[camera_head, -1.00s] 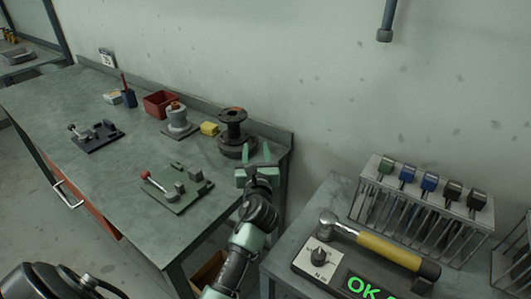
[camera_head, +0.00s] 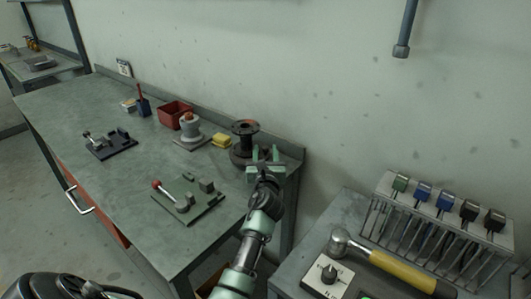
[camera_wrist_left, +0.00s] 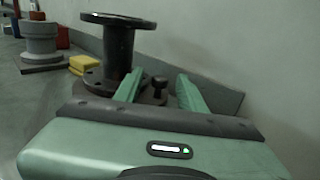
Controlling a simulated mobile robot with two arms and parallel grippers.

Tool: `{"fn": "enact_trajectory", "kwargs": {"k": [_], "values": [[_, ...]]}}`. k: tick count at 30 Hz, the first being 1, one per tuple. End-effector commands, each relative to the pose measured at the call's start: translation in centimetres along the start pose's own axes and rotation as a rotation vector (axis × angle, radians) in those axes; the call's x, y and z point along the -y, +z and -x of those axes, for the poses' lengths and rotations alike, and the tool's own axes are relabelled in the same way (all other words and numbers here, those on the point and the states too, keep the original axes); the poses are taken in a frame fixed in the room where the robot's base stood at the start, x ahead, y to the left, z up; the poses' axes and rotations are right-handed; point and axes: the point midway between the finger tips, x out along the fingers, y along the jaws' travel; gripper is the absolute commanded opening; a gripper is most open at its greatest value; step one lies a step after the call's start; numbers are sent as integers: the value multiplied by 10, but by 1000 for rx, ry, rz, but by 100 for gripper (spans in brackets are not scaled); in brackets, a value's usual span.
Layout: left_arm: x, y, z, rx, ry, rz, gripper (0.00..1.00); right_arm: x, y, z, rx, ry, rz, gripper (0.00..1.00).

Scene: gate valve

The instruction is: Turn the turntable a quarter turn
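The turntable (camera_head: 240,157) is a dark round plate at the back right corner of the green workbench. A dark flanged spool (camera_head: 245,136) stands upright on it. My left gripper (camera_head: 265,154) is at the turntable's right near side. In the left wrist view its two green fingers (camera_wrist_left: 159,76) are apart. A short dark peg (camera_wrist_left: 159,84) on the turntable's rim (camera_wrist_left: 97,79) shows between them. I cannot tell whether either finger touches the peg. The lower part of the turntable is hidden behind the gripper body. My right gripper is not in view.
On the bench (camera_head: 75,115), a yellow block (camera_head: 221,140), a grey cylindrical part (camera_head: 190,130) and a red bin (camera_head: 174,113) stand left of the turntable. A clamp fixture (camera_head: 187,200) lies nearer. The wall is close behind. A hammer (camera_head: 385,265) lies on the right-hand table.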

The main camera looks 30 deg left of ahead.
Motion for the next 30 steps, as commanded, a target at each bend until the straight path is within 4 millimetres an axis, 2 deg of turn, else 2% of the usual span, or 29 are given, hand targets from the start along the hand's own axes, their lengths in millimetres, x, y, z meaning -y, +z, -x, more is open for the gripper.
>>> {"fn": "enact_trajectory", "kwargs": {"k": [1, 4, 5, 30], "values": [[0, 0, 0, 0, 0, 0, 29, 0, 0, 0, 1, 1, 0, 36], [0, 0, 0, 0, 0, 0, 1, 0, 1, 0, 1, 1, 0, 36], [0, 0, 0, 0, 0, 0, 0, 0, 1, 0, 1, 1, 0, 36], [0, -1, 0, -1, 0, -1, 0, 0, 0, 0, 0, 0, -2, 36]]}}
